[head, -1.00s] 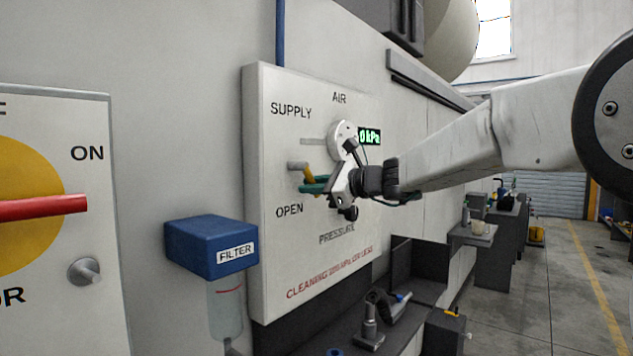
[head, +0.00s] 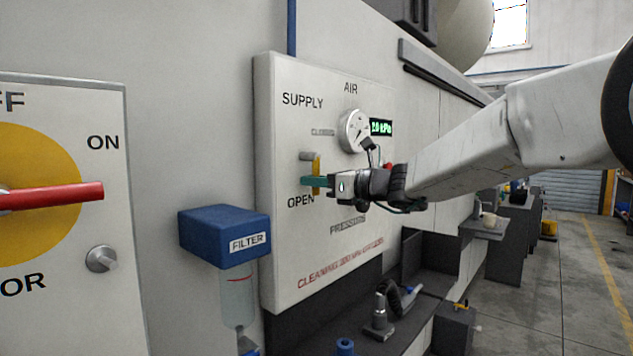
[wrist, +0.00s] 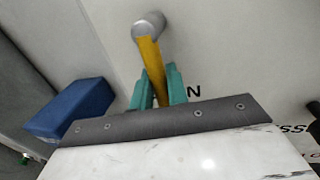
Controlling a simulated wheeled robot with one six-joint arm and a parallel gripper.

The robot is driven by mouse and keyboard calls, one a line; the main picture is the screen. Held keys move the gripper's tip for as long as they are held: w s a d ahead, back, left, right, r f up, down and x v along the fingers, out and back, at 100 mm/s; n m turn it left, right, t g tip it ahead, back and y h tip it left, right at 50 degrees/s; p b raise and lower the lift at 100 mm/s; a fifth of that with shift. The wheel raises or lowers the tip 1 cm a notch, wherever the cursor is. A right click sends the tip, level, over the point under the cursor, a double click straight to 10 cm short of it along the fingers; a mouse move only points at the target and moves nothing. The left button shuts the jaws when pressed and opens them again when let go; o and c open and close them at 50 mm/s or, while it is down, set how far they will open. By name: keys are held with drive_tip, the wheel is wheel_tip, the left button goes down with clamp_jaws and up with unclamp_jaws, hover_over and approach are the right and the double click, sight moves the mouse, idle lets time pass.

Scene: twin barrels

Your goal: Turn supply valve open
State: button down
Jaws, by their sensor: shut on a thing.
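The supply valve (head: 317,161) has a yellow lever on the white AIR panel, below the SUPPLY label. The lever now hangs nearly straight down from its grey pivot, toward the OPEN label (head: 300,202). My gripper (head: 317,182) has its teal fingers shut on the lever's lower part. In the wrist view, the yellow lever (wrist: 149,62) runs from the round grey knob down between the teal fingers (wrist: 158,88). The lever's lower end is partly hidden by the fingers. The green pressure display (head: 381,127) shows a reading in the twenties of kPa; its last digit is unclear.
A blue FILTER box (head: 225,235) with a clear bowl projects at the panel's lower left. A switch panel with a red handle (head: 60,193) stands at left. A dark shelf (head: 405,310) with tools lies below.

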drive_tip(key=shift+r, duration=0.1)
idle(0.3)
drive_tip(key=c, duration=1.4)
unclamp_jaws()
drive_tip(key=v, duration=0.7)
drive_tip(key=shift+s+d, duration=0.2)
drive_tip(key=shift+d, duration=0.1)
